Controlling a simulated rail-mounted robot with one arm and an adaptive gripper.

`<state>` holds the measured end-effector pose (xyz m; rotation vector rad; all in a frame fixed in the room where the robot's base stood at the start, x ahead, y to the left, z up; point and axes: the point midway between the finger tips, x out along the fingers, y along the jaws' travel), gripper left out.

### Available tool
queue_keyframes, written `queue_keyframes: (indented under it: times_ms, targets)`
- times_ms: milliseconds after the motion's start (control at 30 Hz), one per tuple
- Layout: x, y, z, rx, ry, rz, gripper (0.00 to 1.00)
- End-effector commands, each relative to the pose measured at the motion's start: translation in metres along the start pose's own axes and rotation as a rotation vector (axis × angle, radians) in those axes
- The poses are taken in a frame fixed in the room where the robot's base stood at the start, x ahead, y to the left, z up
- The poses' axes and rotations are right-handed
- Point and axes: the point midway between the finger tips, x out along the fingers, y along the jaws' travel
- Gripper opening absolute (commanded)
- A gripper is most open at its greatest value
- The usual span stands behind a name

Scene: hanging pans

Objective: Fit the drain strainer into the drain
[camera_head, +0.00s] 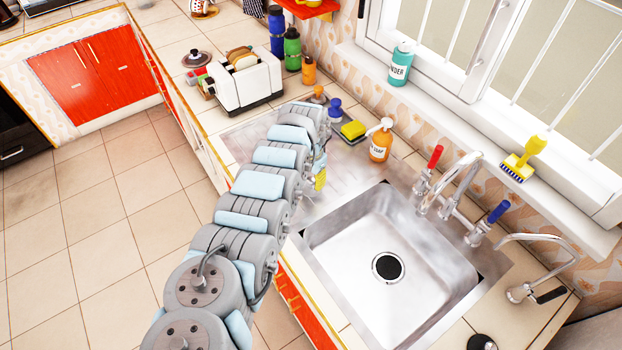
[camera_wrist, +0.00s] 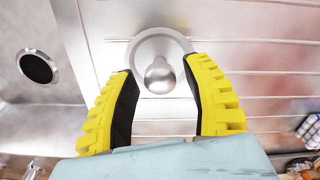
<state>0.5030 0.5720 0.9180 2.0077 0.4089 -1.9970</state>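The drain strainer (camera_wrist: 159,76), a silver disc with a round knob, lies on the metal drainboard in the wrist view. My gripper (camera_wrist: 158,66) is open, its yellow, black-padded fingers on either side of the knob with a visible gap each side. Whether the fingertips reach down to the strainer's height is unclear. The drain (camera_head: 387,267) is a dark round hole with a bright rim in the sink floor; it also shows at the left of the wrist view (camera_wrist: 38,65).
The sink (camera_head: 430,276) lies right of my gripper, its basin empty. Taps (camera_head: 462,185) stand along its back edge. A soap bottle (camera_head: 380,140) and yellow sponge (camera_head: 353,130) stand behind the drainboard. A toaster (camera_head: 247,83) is further back left.

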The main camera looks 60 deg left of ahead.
Motion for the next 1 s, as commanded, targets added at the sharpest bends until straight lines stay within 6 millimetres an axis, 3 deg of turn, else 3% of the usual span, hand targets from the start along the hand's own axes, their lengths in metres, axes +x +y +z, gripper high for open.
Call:
queue_keyframes:
  times_ms: [333, 1000]
  targets:
    - [-0.012, -0.002, 0.000, -0.002, 0.002, -0.001, 0.49]
    - [-0.103, -0.001, -0.001, 0.000, 0.003, -0.003, 0.49]
